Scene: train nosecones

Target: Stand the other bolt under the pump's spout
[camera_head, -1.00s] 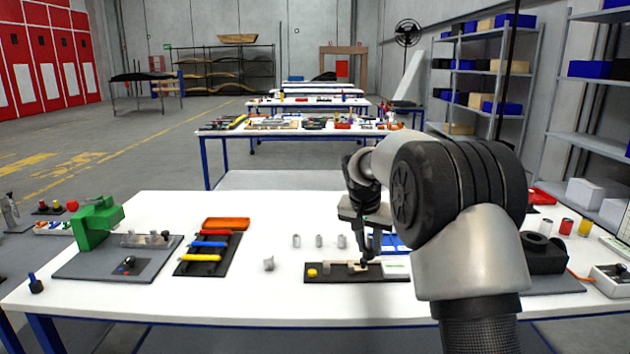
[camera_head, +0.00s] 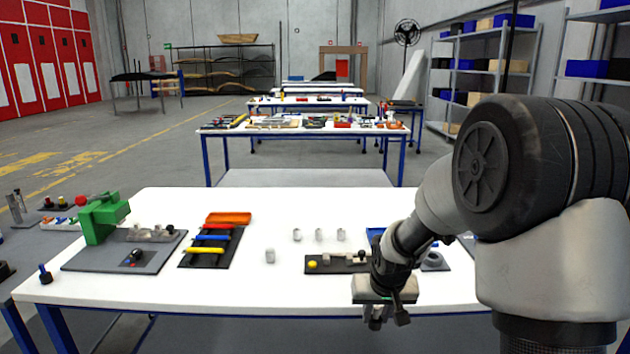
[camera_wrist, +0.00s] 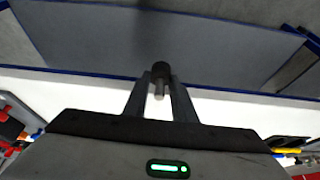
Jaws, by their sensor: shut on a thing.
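My gripper (camera_head: 388,316) points down at the table's front edge, right of the middle. In the wrist view, its fingers (camera_wrist: 160,82) are shut on a small bolt (camera_wrist: 160,73) with a dark round end and a grey shank. In the head view the gripper hides the bolt. A dark board (camera_head: 328,269) with a yellow button and small pale and dark parts lies behind and left of the gripper, apart from it. I cannot tell for certain which fixture is the pump; the spout is not clear at this size.
Several small grey cylinders stand on the white table, one (camera_head: 270,256) nearer than the others (camera_head: 319,235). A green press-like fixture (camera_head: 104,218) stands at left. A black rack (camera_head: 207,262) with coloured bars lies right of it. The front middle of the table (camera_head: 230,292) is clear.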

